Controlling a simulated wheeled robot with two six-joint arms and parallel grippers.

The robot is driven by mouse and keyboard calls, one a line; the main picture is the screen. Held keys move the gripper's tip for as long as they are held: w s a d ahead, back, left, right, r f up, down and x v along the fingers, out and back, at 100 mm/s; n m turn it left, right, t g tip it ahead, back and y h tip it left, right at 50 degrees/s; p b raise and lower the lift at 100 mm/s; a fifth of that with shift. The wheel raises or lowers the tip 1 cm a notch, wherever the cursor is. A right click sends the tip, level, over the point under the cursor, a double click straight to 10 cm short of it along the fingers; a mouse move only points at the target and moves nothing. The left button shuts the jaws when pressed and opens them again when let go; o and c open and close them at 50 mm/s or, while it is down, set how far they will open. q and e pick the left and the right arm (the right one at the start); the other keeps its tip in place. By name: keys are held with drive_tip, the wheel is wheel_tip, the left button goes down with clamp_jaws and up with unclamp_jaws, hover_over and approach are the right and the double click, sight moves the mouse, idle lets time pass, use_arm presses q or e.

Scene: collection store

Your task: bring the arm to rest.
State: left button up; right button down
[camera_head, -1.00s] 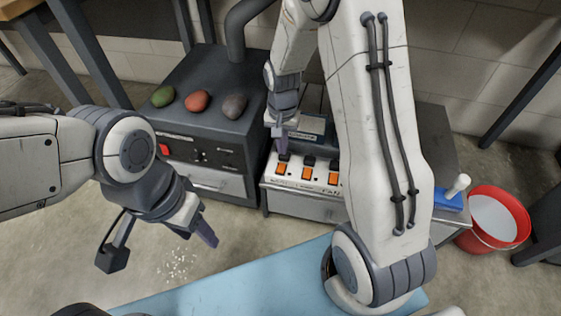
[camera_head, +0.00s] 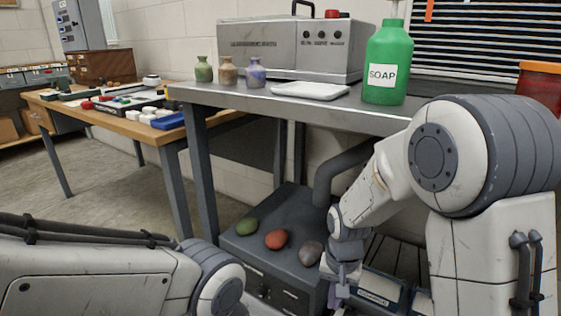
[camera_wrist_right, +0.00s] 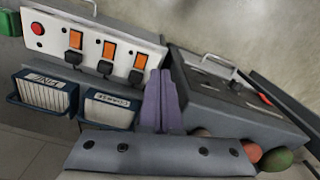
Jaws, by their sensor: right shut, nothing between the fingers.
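My right gripper (camera_head: 343,291) is low in the head view, just right of the dark machine with three egg-shaped stones on top. It is shut and empty. In the right wrist view its purple fingers (camera_wrist_right: 160,101) are together, in front of the gap between a light switch panel (camera_wrist_right: 58,32) and a dark box (camera_wrist_right: 225,90). The panel carries a red button and three orange switches (camera_wrist_right: 108,49). I cannot tell whether the fingertips touch anything. My left arm (camera_head: 90,280) comes in at the lower left of the head view; its gripper is out of frame.
A grey metal table (camera_head: 290,103) stands above and behind, with a green soap bottle (camera_head: 388,65), a white tray (camera_head: 310,90) and three small vases. A dark pipe (camera_head: 340,175) rises behind the stones. Two labelled blue cartridges (camera_wrist_right: 107,108) sit below the panel.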

drive_tip(key=s+a+r+n+p, duration=0.4)
drive_tip(key=s+r+n, duration=0.2)
drive_tip(key=s+r, duration=0.35)
drive_tip(key=s+a+r+n+p, duration=0.4)
drive_tip(key=s+a+r+n, duration=0.1)
drive_tip(key=s+r, duration=0.5)
use_arm(q)
wheel_tip(320, 180, up, 46)
drive_tip(key=p, duration=3.6)
drive_tip(key=shift+p, duration=0.35)
use_arm(e)
wheel_tip(320, 180, up, 36)
drive_tip(key=shift+s+d+y, duration=0.25)
drive_tip(key=shift+s+y, duration=0.05)
drive_tip(key=shift+y, duration=0.1)
use_arm(q)
drive_tip(key=shift+r, duration=0.1)
